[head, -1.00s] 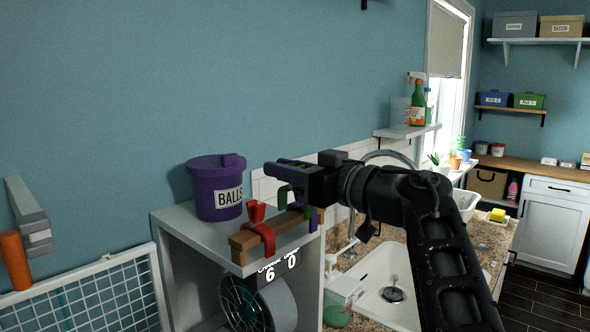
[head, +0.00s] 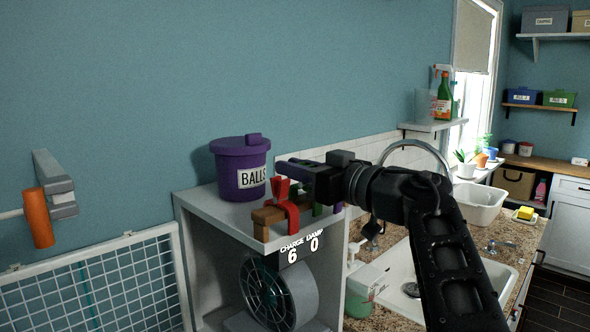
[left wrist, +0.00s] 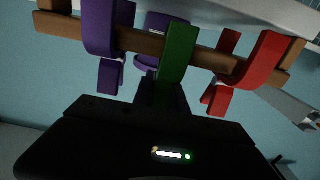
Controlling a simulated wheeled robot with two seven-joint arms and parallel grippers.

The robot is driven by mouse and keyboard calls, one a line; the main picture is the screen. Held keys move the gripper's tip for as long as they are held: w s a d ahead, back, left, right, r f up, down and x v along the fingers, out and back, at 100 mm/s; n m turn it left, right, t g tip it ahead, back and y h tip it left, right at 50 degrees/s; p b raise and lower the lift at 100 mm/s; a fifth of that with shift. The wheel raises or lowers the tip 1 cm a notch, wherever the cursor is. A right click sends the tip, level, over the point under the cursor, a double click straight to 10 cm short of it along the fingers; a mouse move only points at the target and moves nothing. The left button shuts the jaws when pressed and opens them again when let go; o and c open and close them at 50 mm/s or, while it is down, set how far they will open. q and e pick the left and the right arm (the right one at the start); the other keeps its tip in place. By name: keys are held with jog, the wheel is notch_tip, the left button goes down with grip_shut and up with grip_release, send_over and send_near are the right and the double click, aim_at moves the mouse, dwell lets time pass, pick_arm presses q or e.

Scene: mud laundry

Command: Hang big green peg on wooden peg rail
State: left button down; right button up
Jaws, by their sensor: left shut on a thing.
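The big green peg (left wrist: 178,52) is a thick green strap shape. In the left wrist view it lies across the wooden peg rail (left wrist: 215,62), between a purple peg (left wrist: 98,28) and a red peg (left wrist: 253,68). My left gripper (left wrist: 160,95) is shut on the green peg, below it in that view. In the head view my left gripper (head: 298,172) is above the rail (head: 266,218) and hides most of the green peg (head: 318,210). The red peg (head: 283,207) straddles the rail. Whether the green peg bears on the rail is unclear.
A purple bucket labelled BALLS (head: 241,170) stands on the white cabinet top (head: 203,203) behind the rail. A sink (head: 397,290) is to the right, and a white grid rack (head: 90,285) to the left.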

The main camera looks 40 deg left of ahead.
pick_arm(q)
jog(key=shift+f, duration=0.2)
jog(key=c, duration=1.3)
grip_release()
jog(key=shift+o, duration=0.2)
jog(key=d+b, duration=0.2)
jog(key=d, duration=0.6)
jog(key=shift+s, duration=0.3)
